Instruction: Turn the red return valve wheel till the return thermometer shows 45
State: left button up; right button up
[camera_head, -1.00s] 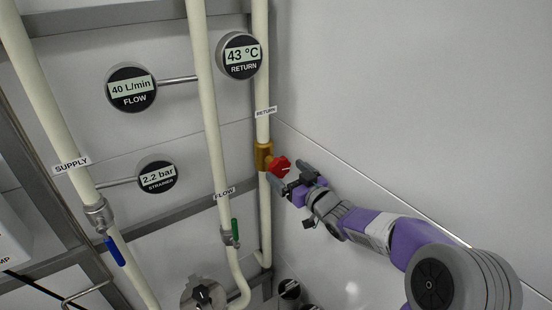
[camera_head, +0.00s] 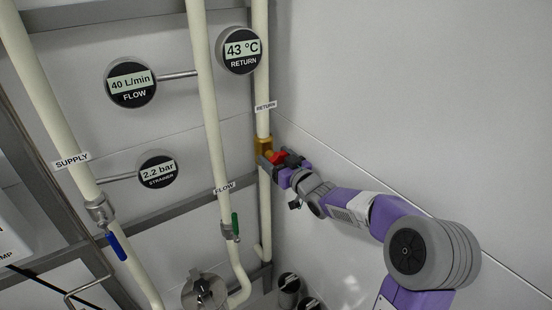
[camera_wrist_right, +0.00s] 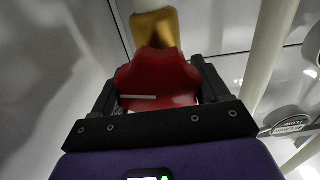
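The red return valve wheel (camera_head: 279,157) sits on a brass valve body (camera_head: 263,146) on the RETURN pipe in the head view. My right gripper (camera_head: 270,162) is at the wheel, its fingers spread on either side of it. In the right wrist view, the red wheel (camera_wrist_right: 157,80) lies between the two dark fingers, with a pale mark running level across it; I cannot tell whether the fingers touch its rim. The return thermometer (camera_head: 240,50) reads 43 °C. My left gripper is not in view.
The flow gauge (camera_head: 131,84) reads 40 L/min and the strainer gauge (camera_head: 158,171) 2.2 bar. The FLOW pipe (camera_head: 210,120) with a green lever (camera_head: 235,225) runs left of the wheel. A blue lever (camera_head: 117,246) is on the SUPPLY pipe. A plain wall is at right.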

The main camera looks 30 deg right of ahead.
jog(key=shift+c, duration=1.1)
jog(key=shift+f+n+b, duration=0.15)
jog(key=shift+n+b, duration=0.45)
jog(key=shift+b, duration=0.25)
jog(key=o, duration=1)
jog(key=s, duration=0.7)
jog(key=shift+s+d, duration=0.25)
jog(key=shift+s, duration=0.05)
